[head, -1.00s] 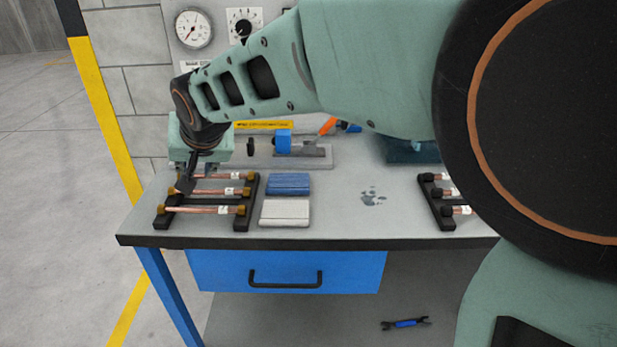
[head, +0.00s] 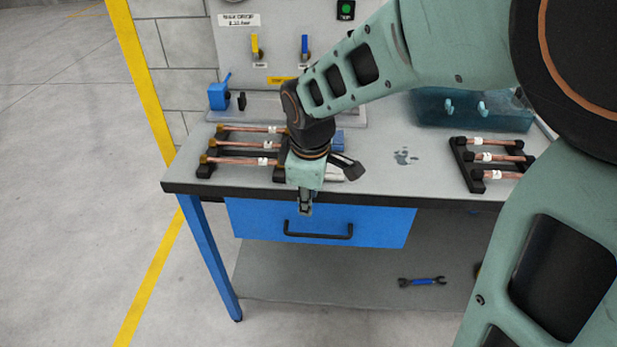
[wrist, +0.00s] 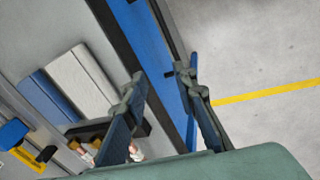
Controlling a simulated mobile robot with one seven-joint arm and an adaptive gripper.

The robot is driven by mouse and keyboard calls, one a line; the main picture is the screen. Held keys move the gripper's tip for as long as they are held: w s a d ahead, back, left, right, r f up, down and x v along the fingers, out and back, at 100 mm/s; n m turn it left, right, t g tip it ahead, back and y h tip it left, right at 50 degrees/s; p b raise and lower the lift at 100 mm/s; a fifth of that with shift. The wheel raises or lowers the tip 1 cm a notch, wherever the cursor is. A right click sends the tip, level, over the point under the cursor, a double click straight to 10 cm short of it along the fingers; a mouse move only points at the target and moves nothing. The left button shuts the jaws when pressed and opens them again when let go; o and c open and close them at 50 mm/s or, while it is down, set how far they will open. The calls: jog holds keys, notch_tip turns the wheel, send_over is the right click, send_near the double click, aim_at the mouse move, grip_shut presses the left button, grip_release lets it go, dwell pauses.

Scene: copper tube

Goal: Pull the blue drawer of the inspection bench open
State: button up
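The blue drawer (head: 265,222) sits under the front edge of the inspection bench (head: 400,205) and looks closed. Its black bar handle (head: 320,236) runs across the front. My gripper (head: 305,207) points down at the bench's front edge, just above the handle's left part. In the wrist view my gripper (wrist: 168,100) has its two fingers wide apart, with nothing held. The drawer's blue front (wrist: 151,38) and the dark handle (wrist: 171,35) show there, running toward the gap between the fingers. I cannot tell whether a finger touches the handle.
Racks with copper tubes stand left (head: 207,168) and right (head: 460,155) on the benchtop. A blue and a white block (wrist: 82,80) lie near the left rack. A teal bin (head: 430,108) stands at the back. A wrench (head: 422,282) lies on the lower shelf. The floor left is clear.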

aim_at(316, 235)
jog(key=f+b, duration=0.1)
jog(key=f, duration=0.3)
jog(key=d+f+n+b, duration=0.1)
jog(key=f, duration=0.2)
jog(key=f+n+b, duration=0.1)
jog(key=f, duration=0.3)
jog(key=shift+w+d+f+g, duration=0.15)
jog(key=shift+d+f+g, duration=0.15)
jog(key=shift+d+f, duration=0.1)
grip_shut()
